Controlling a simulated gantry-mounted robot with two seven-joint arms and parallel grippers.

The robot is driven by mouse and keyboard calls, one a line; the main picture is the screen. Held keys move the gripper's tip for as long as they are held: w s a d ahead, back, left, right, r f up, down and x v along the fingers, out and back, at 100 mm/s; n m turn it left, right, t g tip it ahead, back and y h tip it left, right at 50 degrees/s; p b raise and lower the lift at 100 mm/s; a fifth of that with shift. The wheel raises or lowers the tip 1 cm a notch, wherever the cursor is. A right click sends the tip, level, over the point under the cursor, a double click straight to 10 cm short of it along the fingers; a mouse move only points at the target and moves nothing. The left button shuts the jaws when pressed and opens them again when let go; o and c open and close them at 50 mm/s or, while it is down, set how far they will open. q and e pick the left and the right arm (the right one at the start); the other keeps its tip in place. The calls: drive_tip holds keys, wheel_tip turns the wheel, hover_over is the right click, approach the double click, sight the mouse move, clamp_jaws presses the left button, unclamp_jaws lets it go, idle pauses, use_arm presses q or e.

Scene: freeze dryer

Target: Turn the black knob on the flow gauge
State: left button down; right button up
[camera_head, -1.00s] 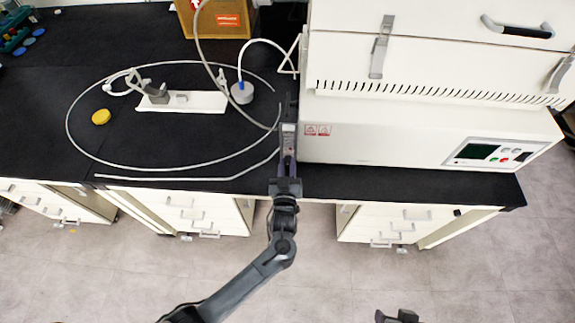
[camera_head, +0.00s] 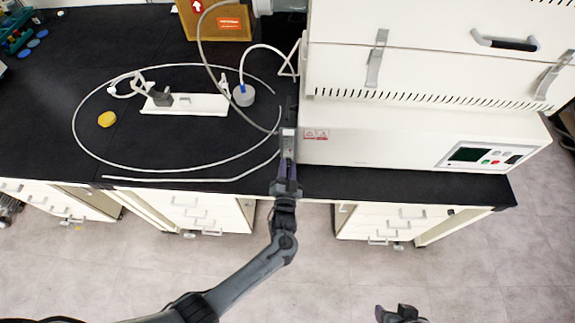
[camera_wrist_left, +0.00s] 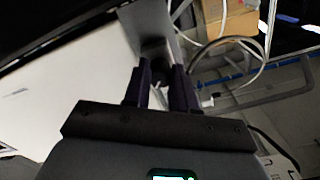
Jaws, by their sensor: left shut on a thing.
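The flow gauge (camera_head: 288,143) is a narrow grey upright piece at the left side of the white freeze dryer (camera_head: 400,140). My left gripper (camera_head: 287,168) reaches it from the front edge of the bench. In the left wrist view the gauge (camera_wrist_left: 143,28) is a grey plate, and the dark knob (camera_wrist_left: 156,56) sits between the fingertips of my left gripper (camera_wrist_left: 159,72). The left gripper is shut on the knob. The knob is hidden in the head view and dim in the wrist view. My right gripper (camera_head: 400,314) is at the bottom edge, partly cut off, far from the gauge.
A long pale tube (camera_head: 90,150) loops over the black bench left of the gauge. A white stand (camera_head: 200,104), a yellow object (camera_head: 107,119), a round grey piece (camera_head: 243,96) and an orange-brown box (camera_head: 215,22) are there too. The floor in front is clear.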

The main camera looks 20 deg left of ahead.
use_arm(q)
drive_tip(key=m+p, duration=0.2)
drive_tip(key=m, duration=0.4)
drive_tip(key=shift+r+m, duration=0.1)
drive_tip(key=shift+m, duration=0.2)
drive_tip(key=m+p, duration=0.1)
drive_tip(key=m, duration=0.3)
drive_tip(key=shift+m+p, duration=0.5)
drive_tip(key=shift+m, duration=0.7)
drive_tip(key=c, duration=0.9)
unclamp_jaws()
drive_tip(key=shift+s, duration=0.1)
